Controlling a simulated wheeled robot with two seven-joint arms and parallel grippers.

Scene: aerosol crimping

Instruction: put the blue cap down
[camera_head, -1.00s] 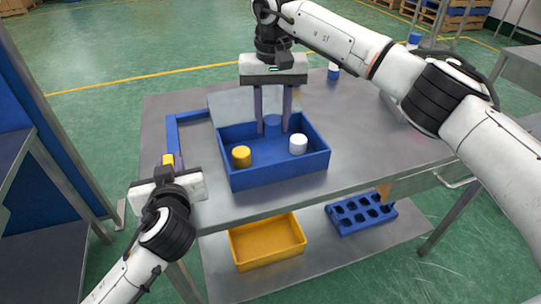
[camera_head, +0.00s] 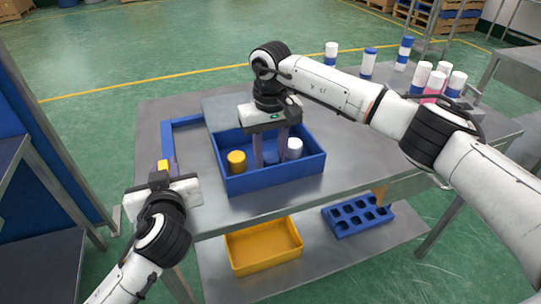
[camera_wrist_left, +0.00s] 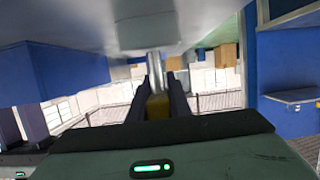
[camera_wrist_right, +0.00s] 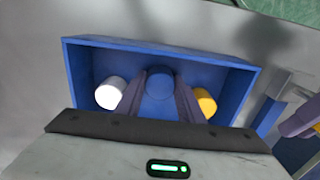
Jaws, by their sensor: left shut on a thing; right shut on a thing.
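The blue cap (camera_head: 271,157) is between the fingers of my right gripper (camera_head: 271,160), down inside the blue bin (camera_head: 275,180). The right wrist view shows the cap (camera_wrist_right: 160,82) clasped from both sides; whether it touches the bin floor I cannot tell. A white cap (camera_head: 294,148) stands to its right and a yellow cap (camera_head: 236,161) to its left in the head view. My left gripper (camera_head: 169,165) is at the table's left edge, shut on a small yellow thing (camera_wrist_left: 157,105), which is mostly hidden by the fingers.
A blue frame (camera_head: 167,140) lies on the table left of the bin. Several white, blue and pink cans (camera_head: 432,85) stand at the back right. A yellow tray (camera_head: 264,247) and a blue holed rack (camera_head: 357,215) are on the lower shelf. The table right of the bin is clear.

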